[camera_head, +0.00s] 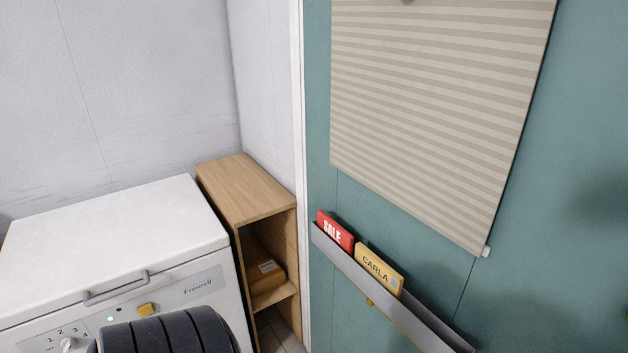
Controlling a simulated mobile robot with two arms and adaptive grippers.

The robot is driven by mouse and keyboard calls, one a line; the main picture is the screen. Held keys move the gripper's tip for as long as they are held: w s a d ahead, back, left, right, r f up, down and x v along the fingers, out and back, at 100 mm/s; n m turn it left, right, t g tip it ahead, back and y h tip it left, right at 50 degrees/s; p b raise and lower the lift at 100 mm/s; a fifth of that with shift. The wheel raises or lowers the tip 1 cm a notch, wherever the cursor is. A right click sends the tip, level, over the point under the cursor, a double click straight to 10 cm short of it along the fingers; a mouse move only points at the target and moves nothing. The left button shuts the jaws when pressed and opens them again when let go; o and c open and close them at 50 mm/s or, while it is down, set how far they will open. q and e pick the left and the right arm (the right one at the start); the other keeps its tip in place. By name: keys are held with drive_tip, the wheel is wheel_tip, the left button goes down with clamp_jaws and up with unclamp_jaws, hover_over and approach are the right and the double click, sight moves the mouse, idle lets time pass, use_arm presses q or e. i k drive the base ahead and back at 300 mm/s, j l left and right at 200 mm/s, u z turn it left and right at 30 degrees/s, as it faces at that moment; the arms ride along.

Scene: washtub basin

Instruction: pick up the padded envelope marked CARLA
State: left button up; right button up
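The padded envelope marked CARLA (379,269) is tan, with dark lettering on its face. It stands in a narrow grey rack (372,287) fixed low on the teal wall, with its lower part hidden behind the rack's front. A red item marked SALE (335,231) stands in the same rack, just left of the envelope. Neither of my grippers can be made out in this view.
A white chest freezer (120,245) stands at the left, its lower front partly hidden. A wooden shelf unit (245,190) with a brown parcel (262,272) inside stands beside it. A striped blind (440,110) hangs above the rack. The rack's right end looks empty.

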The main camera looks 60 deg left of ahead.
sight(390, 280)
drive_tip(key=u, duration=1.3)
